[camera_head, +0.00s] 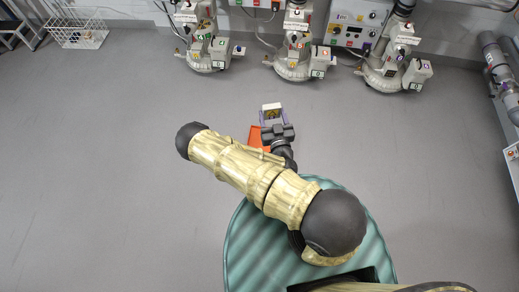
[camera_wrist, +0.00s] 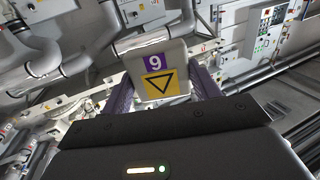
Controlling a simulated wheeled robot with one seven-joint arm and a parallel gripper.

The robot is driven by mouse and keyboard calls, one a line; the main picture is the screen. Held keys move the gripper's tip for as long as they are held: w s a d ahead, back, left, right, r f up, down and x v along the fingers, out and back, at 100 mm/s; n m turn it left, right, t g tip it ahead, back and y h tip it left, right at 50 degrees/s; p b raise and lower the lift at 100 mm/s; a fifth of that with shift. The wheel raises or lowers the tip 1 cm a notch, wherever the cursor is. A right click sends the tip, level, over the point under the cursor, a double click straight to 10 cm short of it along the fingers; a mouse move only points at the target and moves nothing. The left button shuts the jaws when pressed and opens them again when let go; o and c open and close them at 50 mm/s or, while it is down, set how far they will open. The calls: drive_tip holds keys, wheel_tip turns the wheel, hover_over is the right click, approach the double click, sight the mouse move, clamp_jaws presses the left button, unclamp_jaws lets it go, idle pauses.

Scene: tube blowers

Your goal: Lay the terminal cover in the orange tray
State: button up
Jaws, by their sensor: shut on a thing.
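The terminal cover (camera_wrist: 158,72) is a pale box-like piece with a purple "9" label and a yellow label with a black triangle. In the wrist view it sits between the two purple fingers of my gripper (camera_wrist: 160,92), which are shut on it. In the head view the cover (camera_head: 271,111) is held out in front of my arm, and my gripper (camera_head: 273,118) is around it. The orange tray (camera_head: 256,138) shows below and to the left of the cover, mostly hidden by my arm and gripper. I cannot tell the cover's height above it.
Several blower units (camera_head: 294,58) stand along the far wall with control boxes. A white wire basket (camera_head: 78,35) stands at the far left. Pipes (camera_head: 497,70) run along the right wall. The grey floor (camera_head: 100,160) is clear on the left.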

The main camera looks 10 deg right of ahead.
drive_tip(key=w+a+f+b, duration=0.2)
drive_tip(key=w+f+b, duration=0.2)
drive_tip(key=f+b, duration=1.4)
drive_tip(key=w+a+f+b, duration=0.2)
drive_tip(key=w+f+b, duration=0.3)
drive_tip(key=f+b, duration=1.4)
drive_tip(key=w+a+f+y+b, duration=0.1)
drive_tip(key=w+f+b, duration=0.3)
drive_tip(key=f+b, duration=1.4)
wheel_tip(320, 180, down, 3)
drive_tip(key=shift+w+a+r+n, duration=0.15)
drive_tip(key=shift+w+a+n, duration=0.15)
drive_tip(key=shift+a, duration=0.5)
wheel_tip(320, 180, down, 6)
drive_tip(key=b, duration=0.5)
drive_tip(key=shift+s, duration=0.1)
drive_tip(key=shift+f+b, duration=1.4)
drive_tip(key=shift+f, duration=0.6)
drive_tip(key=shift+f, duration=0.55)
